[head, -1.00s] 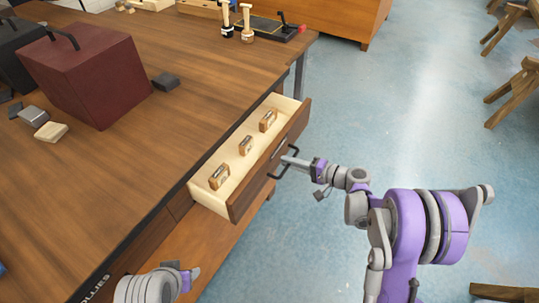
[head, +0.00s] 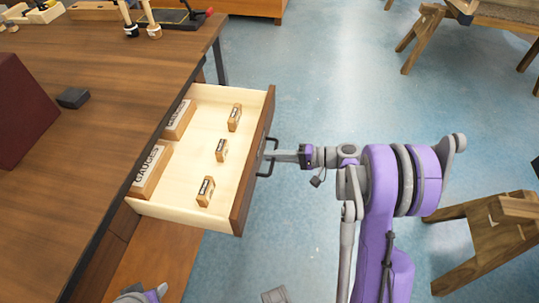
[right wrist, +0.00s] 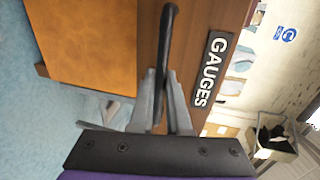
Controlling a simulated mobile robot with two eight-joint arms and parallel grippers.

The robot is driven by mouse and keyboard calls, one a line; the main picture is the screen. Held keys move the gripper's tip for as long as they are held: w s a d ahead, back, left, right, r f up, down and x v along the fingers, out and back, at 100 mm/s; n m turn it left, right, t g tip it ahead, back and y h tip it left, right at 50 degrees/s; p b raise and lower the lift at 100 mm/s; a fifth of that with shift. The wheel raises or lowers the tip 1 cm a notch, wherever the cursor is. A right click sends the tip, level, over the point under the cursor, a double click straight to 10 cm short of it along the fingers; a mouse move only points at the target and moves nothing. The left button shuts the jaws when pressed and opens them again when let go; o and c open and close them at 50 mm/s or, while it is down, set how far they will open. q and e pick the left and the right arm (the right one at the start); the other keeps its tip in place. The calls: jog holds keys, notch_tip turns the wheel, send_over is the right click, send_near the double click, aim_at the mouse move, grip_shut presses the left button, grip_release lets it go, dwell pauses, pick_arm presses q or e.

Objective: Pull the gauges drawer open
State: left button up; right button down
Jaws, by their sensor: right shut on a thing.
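The gauges drawer (head: 240,205) stands well out from the workbench, with its pale wooden inside showing. Small wooden blocks and two larger blocks, one lettered GAUGES (head: 150,170), lie in it. My right gripper (head: 275,156) is shut on the dark bar handle (head: 267,160) at the drawer front. In the right wrist view the fingers (right wrist: 163,85) close around the handle (right wrist: 168,45), beside the GAUGES label (right wrist: 212,70) on the front. My left gripper (head: 155,293) is at the bottom edge of the head view, below the drawer; its fingers are mostly cut off.
The workbench top (head: 110,110) holds a dark red box (head: 20,110), a small dark block (head: 73,98) and tools at the back. A wooden stool (head: 490,230) stands at the right.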

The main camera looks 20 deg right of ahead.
jog(key=c, duration=0.9)
grip_release()
jog(key=v, duration=1)
jog(key=shift+s+d, duration=0.2)
jog(key=shift+d, duration=0.15)
